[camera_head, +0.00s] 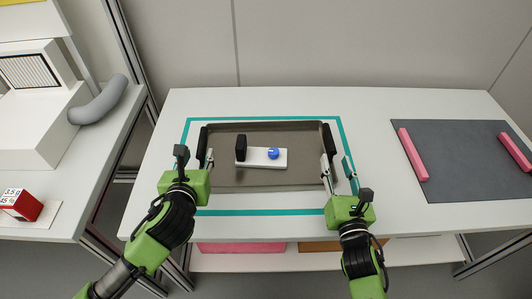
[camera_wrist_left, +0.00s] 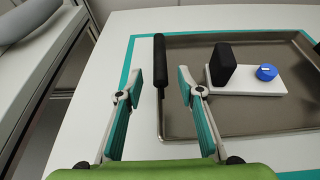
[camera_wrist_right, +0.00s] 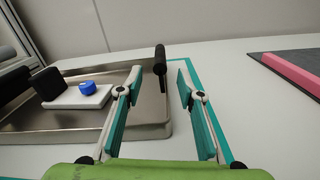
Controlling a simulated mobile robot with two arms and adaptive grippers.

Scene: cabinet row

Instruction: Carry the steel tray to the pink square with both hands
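The steel tray (camera_head: 225,178) lies on the white table with a black handle on each short side. It carries a white block with a black upright piece (camera_head: 241,148) and a blue knob (camera_head: 273,153). My left gripper (camera_head: 198,162) is open, its fingers on either side of the line of the left handle (camera_wrist_left: 159,62). My right gripper (camera_head: 338,170) is open, its fingers on either side of the line of the right handle (camera_wrist_right: 160,60). Both are empty. I cannot tell how high the fingers are against the handles. Pink shows as two bars (camera_head: 413,155) on a dark grey mat (camera_head: 455,160).
A teal outline (camera_head: 265,213) on the table surrounds the tray. White table top (camera_head: 375,125) is free between the tray and the mat. A wall stands behind. A lower shelf holds a pink box (camera_head: 240,247). A side counter at left has a red block (camera_head: 22,205).

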